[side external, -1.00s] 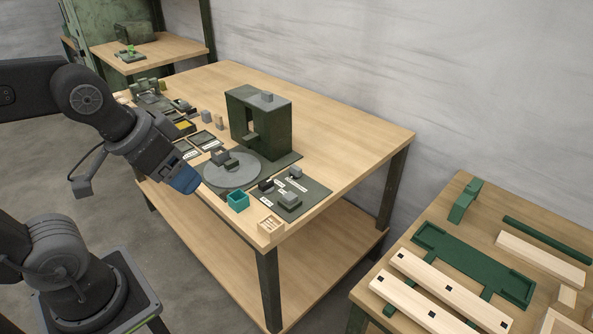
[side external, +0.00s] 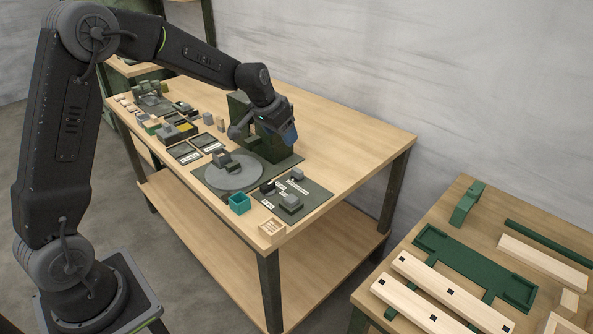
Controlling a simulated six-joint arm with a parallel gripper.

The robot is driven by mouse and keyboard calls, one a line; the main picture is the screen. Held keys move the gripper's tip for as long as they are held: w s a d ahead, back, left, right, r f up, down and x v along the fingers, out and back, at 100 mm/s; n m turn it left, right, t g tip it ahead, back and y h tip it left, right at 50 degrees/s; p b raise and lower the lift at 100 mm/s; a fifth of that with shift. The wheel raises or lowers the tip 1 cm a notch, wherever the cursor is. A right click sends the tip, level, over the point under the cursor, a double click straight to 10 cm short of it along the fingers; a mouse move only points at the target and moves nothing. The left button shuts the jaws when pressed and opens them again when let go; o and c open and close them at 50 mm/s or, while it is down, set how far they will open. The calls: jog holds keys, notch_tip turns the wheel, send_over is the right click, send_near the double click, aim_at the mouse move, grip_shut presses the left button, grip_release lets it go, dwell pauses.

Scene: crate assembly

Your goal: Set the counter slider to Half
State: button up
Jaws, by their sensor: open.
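My gripper (side external: 288,138) is in front of the dark green arch-shaped block on the table. It is above and behind the dark panel (side external: 318,200), apart from it and empty as far as I can see. On the panel are a grey block (side external: 297,174) beside a white label strip, a larger grey block (side external: 290,203) nearer the front, and a dark block (side external: 267,187) at its left. The labels are too small to read, so I cannot tell which part is the counter slider or its setting.
A round grey plate (side external: 230,178) with blocks on it lies left of the panel. A teal box (side external: 239,204) and a pale wooden tray (side external: 272,228) stand at the table's front edge. The dark green block (side external: 278,152) stands behind. The table's right side is clear.

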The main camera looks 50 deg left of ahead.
send_near(297, 170)
jog(key=x, duration=1)
jog(key=shift+r, duration=0.1)
jog(key=shift+c, duration=0.5)
